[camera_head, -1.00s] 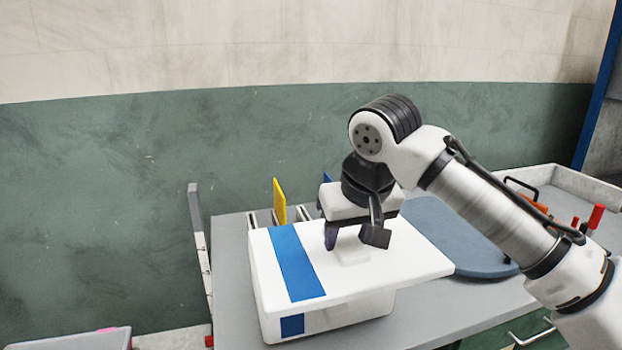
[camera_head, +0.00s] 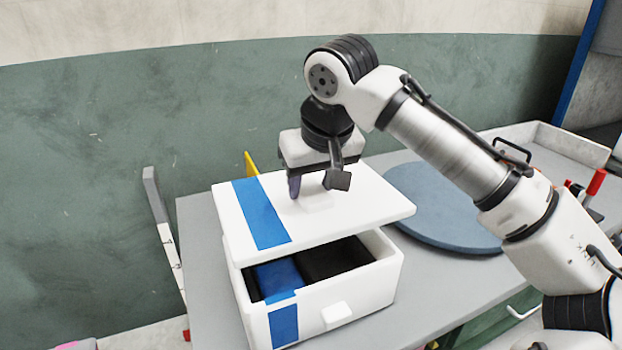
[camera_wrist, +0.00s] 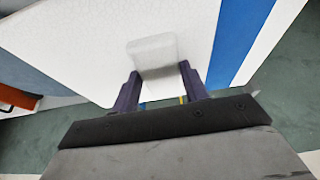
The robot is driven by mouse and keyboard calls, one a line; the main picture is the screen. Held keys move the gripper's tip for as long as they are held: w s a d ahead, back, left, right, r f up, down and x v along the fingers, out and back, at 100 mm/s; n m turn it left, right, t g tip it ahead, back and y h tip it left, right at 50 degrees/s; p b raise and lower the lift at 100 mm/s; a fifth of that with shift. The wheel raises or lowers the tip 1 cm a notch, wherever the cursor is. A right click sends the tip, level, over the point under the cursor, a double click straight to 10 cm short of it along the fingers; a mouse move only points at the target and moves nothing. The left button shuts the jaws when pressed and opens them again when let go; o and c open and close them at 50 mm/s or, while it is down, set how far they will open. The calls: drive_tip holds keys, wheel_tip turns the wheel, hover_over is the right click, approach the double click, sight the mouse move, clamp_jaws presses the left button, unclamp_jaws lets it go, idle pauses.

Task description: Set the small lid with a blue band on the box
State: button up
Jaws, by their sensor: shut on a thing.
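The white lid with a blue band (camera_head: 345,210) is tilted above the white box (camera_head: 362,297) and set toward its back, so the front of the box is uncovered. The box's dark inside shows, with a blue stripe across it and down its front wall. My gripper (camera_head: 309,192) is shut on the lid's small white knob; the knob also shows between the fingers in the wrist view (camera_wrist: 155,52). The lid's blue band (camera_head: 261,213) lies at the left, roughly in line with the box's stripe. Whether the lid's back edge touches the box is hidden.
The box stands on a grey table (camera_head: 205,285). A round blue-grey disc (camera_head: 440,215) lies to its right. A yellow upright plate (camera_head: 251,163) stands behind the lid. A tray with a red-handled item (camera_head: 596,182) is at the far right.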

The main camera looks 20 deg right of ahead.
drive_tip(key=shift+s, duration=0.15)
wheel_tip(320, 180, down, 9)
drive_tip(key=b, duration=0.4)
drive_tip(key=shift+r+b, duration=0.15)
drive_tip(key=shift+b, duration=0.15)
idle(0.4)
drive_tip(key=o, duration=1)
drive_tip(key=shift+o, duration=0.2)
drive_tip(key=v, duration=1.3)
drive_tip(key=shift+r, duration=0.35)
